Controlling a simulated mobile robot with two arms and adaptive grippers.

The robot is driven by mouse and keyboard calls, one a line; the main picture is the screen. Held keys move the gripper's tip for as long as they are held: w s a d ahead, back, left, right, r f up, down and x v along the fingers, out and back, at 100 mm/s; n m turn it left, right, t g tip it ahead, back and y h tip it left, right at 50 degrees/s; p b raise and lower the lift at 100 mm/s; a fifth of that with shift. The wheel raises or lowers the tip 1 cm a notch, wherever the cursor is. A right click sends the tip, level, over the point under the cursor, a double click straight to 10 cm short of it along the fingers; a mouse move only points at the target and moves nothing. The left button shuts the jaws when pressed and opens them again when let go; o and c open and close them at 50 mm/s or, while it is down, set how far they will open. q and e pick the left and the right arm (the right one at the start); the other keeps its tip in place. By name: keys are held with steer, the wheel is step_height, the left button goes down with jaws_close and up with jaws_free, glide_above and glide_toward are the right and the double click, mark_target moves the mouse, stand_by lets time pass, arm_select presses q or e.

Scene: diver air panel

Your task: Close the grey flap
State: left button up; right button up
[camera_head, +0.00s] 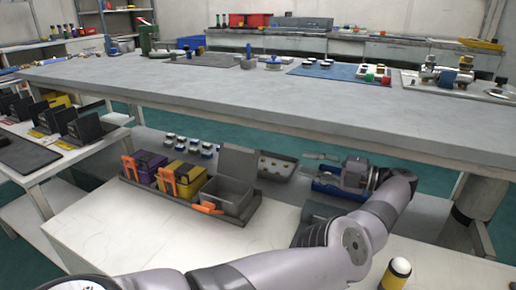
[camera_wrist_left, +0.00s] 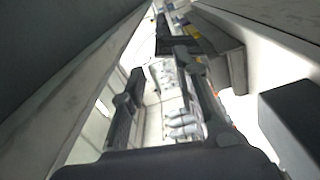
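The grey flap (camera_head: 237,162) stands raised at the back of an open grey box (camera_head: 227,197). The box is at the right end of a row on the lower white surface, and an orange latch (camera_head: 207,208) hangs at its front. My left gripper (camera_head: 314,168) is to the right of the box, apart from the flap, under the long worktop's edge. In the left wrist view its two fingers (camera_wrist_left: 158,70) are spread with nothing held between them. A grey shape to their right there may be the box or flap; I cannot tell. My right gripper is in neither view.
A yellow box (camera_head: 180,183) and a purple box (camera_head: 146,167) stand left of the grey one. The long grey worktop (camera_head: 220,92) overhangs behind. A tray (camera_head: 277,166) of small parts is behind the flap. The white surface (camera_head: 130,230) in front is mostly clear.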

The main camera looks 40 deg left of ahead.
mark_target(263, 153)
arm_select(q)
steer(key=p+x, duration=0.1)
steer(key=x, duration=1.4)
steer(key=shift+s+a, duration=0.15)
steer(key=shift+a, duration=0.2)
steer(key=shift+s+a, duration=0.15)
steer(key=shift+a, duration=0.35)
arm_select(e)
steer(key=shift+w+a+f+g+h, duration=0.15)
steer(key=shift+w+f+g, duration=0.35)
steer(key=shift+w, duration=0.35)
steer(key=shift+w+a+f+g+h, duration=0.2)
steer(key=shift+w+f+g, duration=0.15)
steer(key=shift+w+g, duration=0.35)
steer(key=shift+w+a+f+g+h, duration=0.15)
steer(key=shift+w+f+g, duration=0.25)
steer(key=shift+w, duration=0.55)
arm_select(q)
steer(key=shift+c, duration=0.5)
jaws_close()
steer(key=shift+f, duration=0.1)
